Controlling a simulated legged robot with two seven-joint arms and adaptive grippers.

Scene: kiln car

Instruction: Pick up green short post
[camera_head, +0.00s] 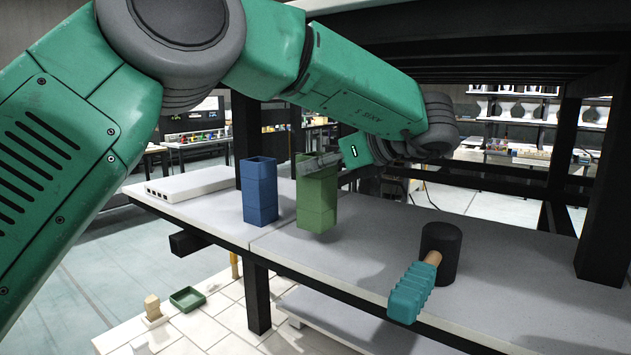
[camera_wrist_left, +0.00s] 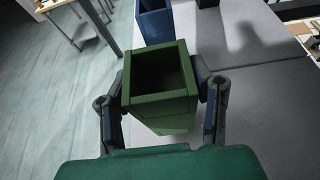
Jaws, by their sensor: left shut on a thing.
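The green short post (camera_head: 317,202) is a square hollow tube, upright, over the grey shelf in the head view. My left gripper (camera_head: 320,163) reaches it from the right at its top part. In the left wrist view, the post (camera_wrist_left: 160,88) sits between the two fingers of my left gripper (camera_wrist_left: 162,100), which press on its opposite sides. Its open top faces the camera. A shadow lies beneath the post, and it seems slightly above the shelf, though the gap is hard to judge. My right gripper is not in view.
A blue square post (camera_head: 260,192) stands just left of the green one. A white slab (camera_head: 190,184) lies at left. Black uprights (camera_head: 607,220) and an upper deck frame the space.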

